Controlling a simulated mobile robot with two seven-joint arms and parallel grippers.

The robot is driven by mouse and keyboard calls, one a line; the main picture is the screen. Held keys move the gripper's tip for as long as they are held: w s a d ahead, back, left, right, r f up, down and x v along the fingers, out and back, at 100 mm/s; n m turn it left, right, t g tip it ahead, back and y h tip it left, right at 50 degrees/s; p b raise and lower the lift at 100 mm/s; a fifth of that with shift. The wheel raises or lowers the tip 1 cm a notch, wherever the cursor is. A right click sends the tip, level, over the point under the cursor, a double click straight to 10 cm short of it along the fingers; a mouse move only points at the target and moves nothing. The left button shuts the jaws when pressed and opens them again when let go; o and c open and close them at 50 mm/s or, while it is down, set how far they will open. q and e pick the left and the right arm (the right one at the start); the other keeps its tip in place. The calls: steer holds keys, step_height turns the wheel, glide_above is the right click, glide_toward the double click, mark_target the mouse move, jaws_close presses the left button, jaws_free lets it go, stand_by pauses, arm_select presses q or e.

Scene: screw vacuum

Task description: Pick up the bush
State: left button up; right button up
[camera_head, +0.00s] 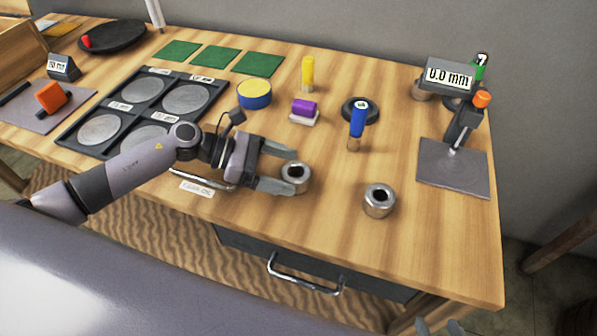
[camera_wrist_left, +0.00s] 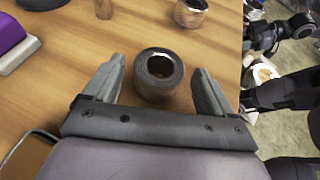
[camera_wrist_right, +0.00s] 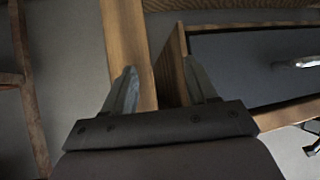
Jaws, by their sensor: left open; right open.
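A metal bush (camera_head: 295,178), a short ring with a dark hole, stands upright on the wooden table. It also shows in the left wrist view (camera_wrist_left: 159,75). My left gripper (camera_head: 287,170) is open, with one finger on each side of this bush; whether they touch it is unclear. A second similar bush (camera_head: 379,201) stands to the right, apart from the gripper; it is at the top of the left wrist view (camera_wrist_left: 190,13). My right gripper (camera_wrist_right: 160,68) is open and empty near the table's front edge. It barely shows at the bottom of the head view (camera_head: 440,328).
A blue-handled tool (camera_head: 357,120), a purple block (camera_head: 304,108) and a yellow-topped tin (camera_head: 254,94) stand behind the bushes. A gauge with a display (camera_head: 449,75) stands at the right. A dark tray (camera_head: 75,137) lies left. A drawer handle (camera_head: 305,282) juts out below the front edge.

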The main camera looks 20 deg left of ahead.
mark_target(305, 174)
arm_select(q)
steer(key=shift+p+x, duration=0.65)
steer(key=shift+x, duration=2.05)
steer(key=c, duration=1.2)
steer(key=shift+r, duration=0.15)
steer(key=shift+c, duration=1.1)
steer(key=shift+w+r, duration=0.1)
